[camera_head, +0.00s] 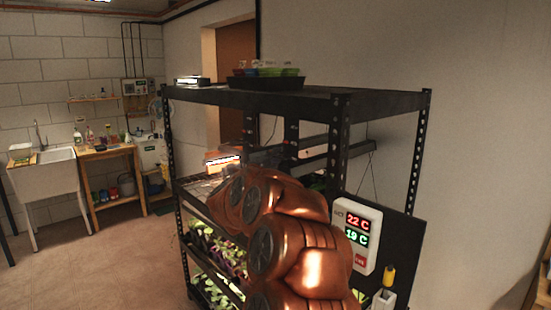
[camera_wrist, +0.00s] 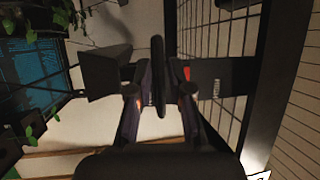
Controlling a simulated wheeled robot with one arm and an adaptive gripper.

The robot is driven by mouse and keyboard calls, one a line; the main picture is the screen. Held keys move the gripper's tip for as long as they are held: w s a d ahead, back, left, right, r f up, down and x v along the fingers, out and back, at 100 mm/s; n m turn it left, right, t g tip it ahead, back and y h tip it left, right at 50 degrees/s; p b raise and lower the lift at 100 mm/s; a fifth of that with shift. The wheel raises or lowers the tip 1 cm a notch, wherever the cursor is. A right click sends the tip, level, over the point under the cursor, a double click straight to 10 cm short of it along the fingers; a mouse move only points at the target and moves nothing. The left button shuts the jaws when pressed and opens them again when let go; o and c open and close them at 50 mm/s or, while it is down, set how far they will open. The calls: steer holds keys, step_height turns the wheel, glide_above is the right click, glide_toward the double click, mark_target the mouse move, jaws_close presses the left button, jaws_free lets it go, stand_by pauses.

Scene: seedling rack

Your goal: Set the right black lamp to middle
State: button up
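The rack's black lamps are partly in view. In the head view a dark lamp bar (camera_head: 345,149) hangs on thin wires at the right under the top shelf. A lit lamp (camera_head: 222,160) is at the left, beyond my arm. In the wrist view my gripper (camera_wrist: 160,82) has its two fingers close together on either side of a thin dark upright part (camera_wrist: 158,50). It looks pinched between them. It stands in front of a dark horizontal bar (camera_wrist: 225,76); whether it belongs to the right black lamp I cannot tell. My copper arm hides much of the middle shelf in the head view.
The black rack (camera_head: 385,101) has a dark tray (camera_head: 265,83) on top and leafy seedlings (camera_head: 215,247) low down. A display box (camera_head: 357,234) reads 22 C and 19 C. A sink (camera_head: 45,178) and wooden table (camera_head: 110,152) stand at the left. Floor there is clear.

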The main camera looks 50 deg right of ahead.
steer(key=shift+o, duration=0.8)
steer(key=shift+a, duration=0.1)
steer(key=v, duration=1.2)
steer(key=shift+w, duration=0.1)
